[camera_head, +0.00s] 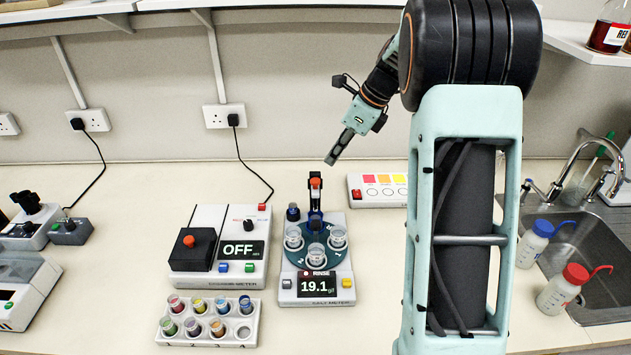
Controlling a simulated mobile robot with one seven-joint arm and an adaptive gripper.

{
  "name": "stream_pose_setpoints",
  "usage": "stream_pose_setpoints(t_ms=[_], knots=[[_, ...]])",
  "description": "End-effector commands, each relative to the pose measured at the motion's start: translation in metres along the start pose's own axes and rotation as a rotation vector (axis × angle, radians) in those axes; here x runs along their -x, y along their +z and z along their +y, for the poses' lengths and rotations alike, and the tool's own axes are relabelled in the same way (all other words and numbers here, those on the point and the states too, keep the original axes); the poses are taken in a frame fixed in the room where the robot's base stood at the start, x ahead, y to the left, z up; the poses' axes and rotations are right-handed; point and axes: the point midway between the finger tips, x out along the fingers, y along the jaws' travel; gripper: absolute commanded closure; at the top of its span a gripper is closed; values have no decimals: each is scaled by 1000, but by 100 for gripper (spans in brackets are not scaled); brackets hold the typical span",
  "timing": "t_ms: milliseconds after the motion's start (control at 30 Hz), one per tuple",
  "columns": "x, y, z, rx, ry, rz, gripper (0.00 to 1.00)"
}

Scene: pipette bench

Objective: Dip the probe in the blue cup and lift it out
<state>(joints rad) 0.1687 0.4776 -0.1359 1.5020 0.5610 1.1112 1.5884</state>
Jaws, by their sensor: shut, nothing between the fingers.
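My gripper (331,160) hangs in the air above the bench, its fingers together and empty. It is above and behind the meter (313,290) reading 19.1 and "RINSE", apart from everything. On that meter a dark upright with a red-orange part (315,185) stands at the back; it looks like the probe holder, and the probe's tip is not clear. Several clear cups (337,238) sit on its blue-grey turntable. A small blue-filled cup (221,305) sits in the back row of a white rack (160,337) at the front. I cannot tell which cup is the blue cup.
A white meter reading OFF (242,250) stands left of the turntable meter. A white box with coloured patches (378,190) lies behind right. Two wash bottles, blue-capped (533,243) and red-capped (560,288), stand by the sink (580,230). The bench at left centre is clear.

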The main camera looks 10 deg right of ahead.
Motion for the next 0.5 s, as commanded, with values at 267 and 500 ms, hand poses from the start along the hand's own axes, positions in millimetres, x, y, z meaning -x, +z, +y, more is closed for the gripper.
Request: stream_pose_setpoints(t_ms=[267, 500], knots=[[-25, -2, 0, 2, 0, 0, 100], [-56, -2, 0, 3, 0, 1, 100]])
